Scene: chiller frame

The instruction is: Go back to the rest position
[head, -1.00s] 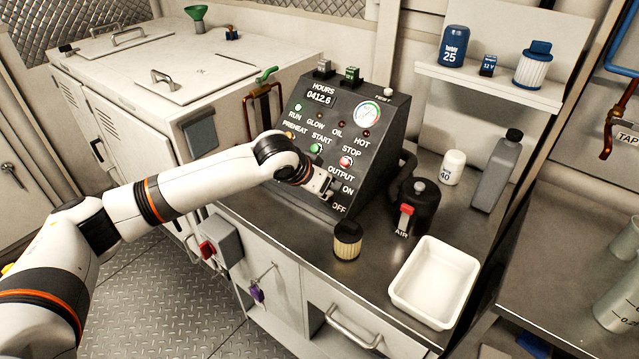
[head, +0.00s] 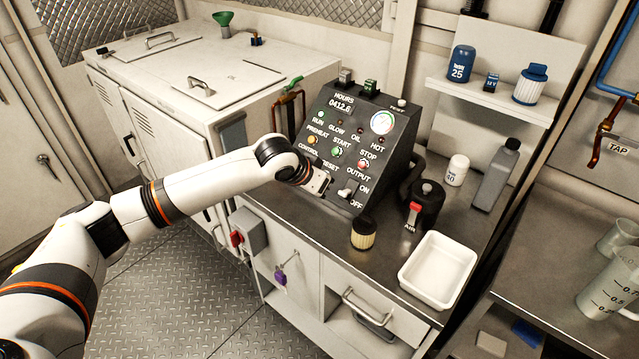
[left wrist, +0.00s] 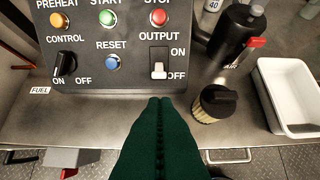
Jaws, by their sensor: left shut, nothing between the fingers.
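My left gripper (head: 322,186) is in front of the lower part of the black control panel (head: 372,118) in the head view. In the left wrist view its dark green fingers (left wrist: 158,100) are shut together with nothing between them, below the panel's lower edge. The panel's OUTPUT switch (left wrist: 158,70) shows just beyond the fingertips, with a gap between. The CONTROL knob (left wrist: 66,64) and blue RESET button (left wrist: 112,64) are to the left. My right gripper is in neither view.
The steel counter (head: 390,262) holds a small yellow filter (head: 363,234), a white tray (head: 438,270), a black AIR canister (head: 428,205), a white bottle (head: 456,170) and a grey bottle (head: 493,172). A white cabinet (head: 170,100) stands behind left. The floor (head: 190,300) at left is clear.

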